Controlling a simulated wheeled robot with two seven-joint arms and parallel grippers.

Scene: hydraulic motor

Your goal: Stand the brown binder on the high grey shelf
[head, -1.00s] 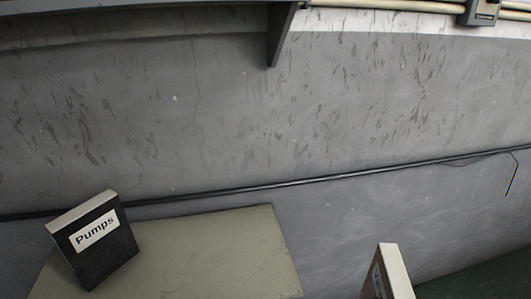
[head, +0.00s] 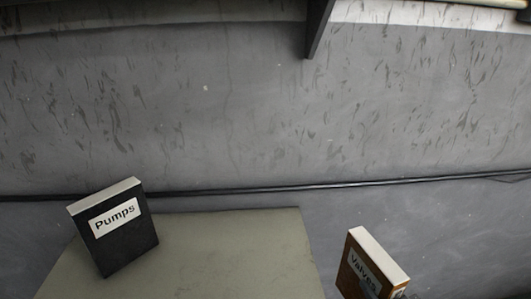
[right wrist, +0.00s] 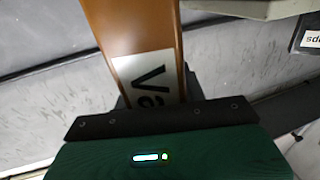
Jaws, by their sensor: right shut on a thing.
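The brown binder (head: 362,272) has a white label reading "Valves" and a pale top edge. It is low right of centre in the head view, tilted, beside the right edge of the pale tabletop and apart from it. My right gripper (right wrist: 160,105) is shut on it; in the right wrist view the binder (right wrist: 130,40) extends up from the jaws. In the head view only a bit of the gripper shows at the bottom edge. At the top of the head view is a dark grey shelf's bracket (head: 318,28); the shelf's upper surface is out of sight. My left gripper is not visible.
A black binder labelled "Pumps" (head: 115,230) stands on the pale tabletop (head: 240,255), left of the brown one. A dark cable (head: 240,191) runs along the grey wall (head: 200,120) behind. The tabletop's right part is bare.

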